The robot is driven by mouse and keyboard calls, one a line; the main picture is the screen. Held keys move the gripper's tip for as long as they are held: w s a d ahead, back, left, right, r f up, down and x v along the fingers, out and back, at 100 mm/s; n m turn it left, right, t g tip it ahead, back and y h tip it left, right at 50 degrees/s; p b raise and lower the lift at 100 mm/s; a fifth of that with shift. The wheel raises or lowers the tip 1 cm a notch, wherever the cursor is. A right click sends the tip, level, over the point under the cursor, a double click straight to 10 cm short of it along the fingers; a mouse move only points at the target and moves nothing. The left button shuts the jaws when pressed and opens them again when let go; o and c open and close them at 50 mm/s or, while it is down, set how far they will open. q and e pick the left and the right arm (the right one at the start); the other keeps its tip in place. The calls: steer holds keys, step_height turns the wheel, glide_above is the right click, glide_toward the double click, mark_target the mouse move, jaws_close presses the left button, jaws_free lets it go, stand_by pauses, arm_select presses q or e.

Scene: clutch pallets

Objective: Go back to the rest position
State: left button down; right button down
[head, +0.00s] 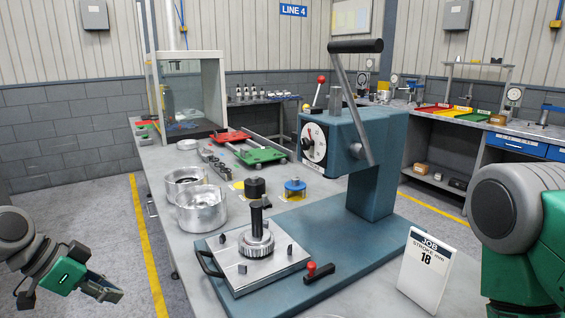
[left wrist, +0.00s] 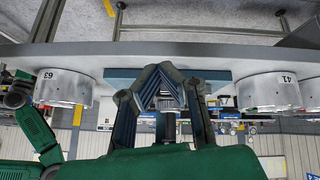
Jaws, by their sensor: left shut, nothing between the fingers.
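My left gripper (head: 108,290) hangs low at the left of the head view, over the grey floor and to the left of the workbench, clear of it. In the left wrist view its dark fingers (left wrist: 160,72) come together at the tips, shut with nothing between them. My right arm shows only as a large green and grey link at the right edge of the head view; its gripper is out of view.
The workbench (head: 196,262) holds a blue lever press (head: 350,150), a steel fixture plate (head: 236,268), metal drums (head: 201,210) and a sign reading 18 (head: 427,270). A glass-sided cabinet (head: 186,92) stands at the back. Floor left of the bench is clear.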

arm_select(q)
steer(key=s+d+f+n+g+y, duration=0.1)
steer(key=s+d+f+n+y, duration=0.15)
steer(key=s+f, duration=0.5)
steer(key=s+d+f+n+g+y, duration=0.1)
steer(key=s+d+f+n, duration=0.3)
steer(key=f, duration=0.6)
steer(key=s+f+n+y, duration=0.1)
steer(key=s+f, duration=0.3)
steer(key=s, duration=0.3)
steer(key=s+a+f+g+y+b, duration=0.1)
steer(key=s+f, duration=0.2)
steer(key=s, duration=0.5)
steer(key=shift+a+f+n+y, duration=0.15)
steer(key=shift+f+n+y, duration=0.2)
steer(key=shift+w+d+r, duration=0.1)
steer(key=shift+d, duration=0.3)
steer(key=shift+a, duration=0.3)
